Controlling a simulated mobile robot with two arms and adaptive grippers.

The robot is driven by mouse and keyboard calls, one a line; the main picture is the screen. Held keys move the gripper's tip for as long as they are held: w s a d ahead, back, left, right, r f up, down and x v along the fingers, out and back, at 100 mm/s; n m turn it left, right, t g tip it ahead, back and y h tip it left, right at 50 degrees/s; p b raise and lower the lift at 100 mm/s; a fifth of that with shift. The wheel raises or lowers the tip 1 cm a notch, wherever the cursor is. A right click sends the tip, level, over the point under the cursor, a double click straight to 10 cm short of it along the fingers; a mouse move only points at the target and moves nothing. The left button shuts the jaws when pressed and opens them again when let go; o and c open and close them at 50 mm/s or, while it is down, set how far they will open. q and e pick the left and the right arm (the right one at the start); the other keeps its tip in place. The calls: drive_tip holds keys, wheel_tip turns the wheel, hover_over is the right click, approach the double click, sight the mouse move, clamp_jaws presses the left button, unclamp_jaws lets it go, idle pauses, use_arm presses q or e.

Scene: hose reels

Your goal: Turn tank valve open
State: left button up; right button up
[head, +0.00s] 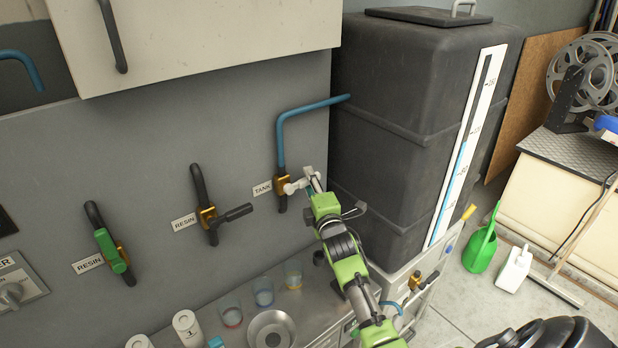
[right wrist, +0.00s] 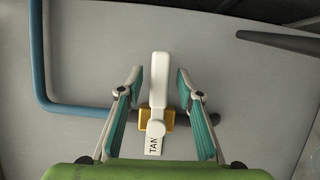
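The tank valve (head: 281,186) is a brass body on the grey wall, under the blue pipe (head: 280,140) and beside a TANK label (head: 262,188). Its white handle (right wrist: 159,85) stands crosswise to the pipe in the right wrist view. My right gripper (head: 312,181) is at the valve; the right wrist view shows its fingers (right wrist: 160,78) open, one on each side of the handle, with gaps on both sides. The brass body (right wrist: 167,119) shows behind the handle. My left gripper is not in view.
A dark tank (head: 400,120) with a level gauge stands close right of the valve. Two RESIN valves, one black-handled (head: 235,213), one green-handled (head: 110,250), are to the left. Cups (head: 263,292) stand on the metal counter below. A green watering can (head: 480,250) is on the floor.

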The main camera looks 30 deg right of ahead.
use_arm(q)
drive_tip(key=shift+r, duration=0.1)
use_arm(e)
drive_tip(key=shift+w+d, duration=0.2)
drive_tip(key=shift+w, duration=0.35)
